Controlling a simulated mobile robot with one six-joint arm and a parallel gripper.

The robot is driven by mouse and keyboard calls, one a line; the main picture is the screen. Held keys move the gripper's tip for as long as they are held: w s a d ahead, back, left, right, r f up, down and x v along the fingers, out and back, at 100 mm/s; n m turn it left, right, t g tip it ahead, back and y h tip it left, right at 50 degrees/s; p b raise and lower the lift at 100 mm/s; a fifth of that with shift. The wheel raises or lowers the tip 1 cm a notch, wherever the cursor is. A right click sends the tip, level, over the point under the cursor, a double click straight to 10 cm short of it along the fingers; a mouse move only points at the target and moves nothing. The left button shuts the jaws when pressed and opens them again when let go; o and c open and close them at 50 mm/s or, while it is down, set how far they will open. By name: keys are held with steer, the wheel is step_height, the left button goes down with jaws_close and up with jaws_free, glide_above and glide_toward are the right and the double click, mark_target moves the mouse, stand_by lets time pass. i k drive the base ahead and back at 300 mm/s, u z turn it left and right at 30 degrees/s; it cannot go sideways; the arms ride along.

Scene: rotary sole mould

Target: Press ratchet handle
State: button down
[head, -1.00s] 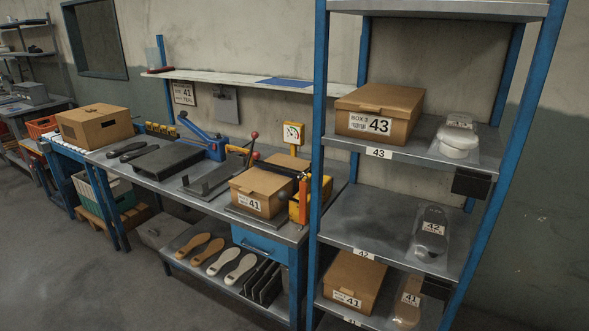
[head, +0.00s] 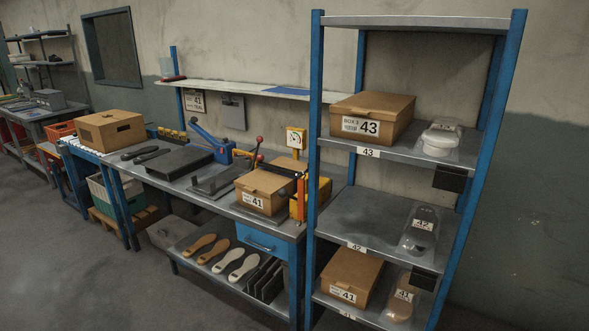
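A blue lever press (head: 212,143) stands toward the back of the metal workbench, its long blue arm slanting up to the left. Right of it is a fixture with red ball-tipped levers (head: 257,150), partly hidden behind the box marked 41 (head: 264,190). I cannot tell which of these levers is the ratchet handle. A dark flat plate (head: 180,162) lies in front of the blue press. My gripper is not in view.
A blue-framed shelf (head: 316,150) holds boxes marked 43 (head: 372,117) and 41 (head: 347,278) and wrapped soles. A yellow gauge (head: 296,138) stands behind the bench box. Soles (head: 243,267) lie on the bench's lower shelf. The floor (head: 75,270) at front left is clear.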

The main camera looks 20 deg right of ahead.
mark_target(282, 193)
steer(key=u, duration=0.25)
steer(key=i, duration=0.9)
steer(key=z, duration=0.9)
steer(key=k, duration=0.1)
steer(key=u, duration=2.95)
steer(key=k, duration=0.2)
steer(key=z, duration=0.1)
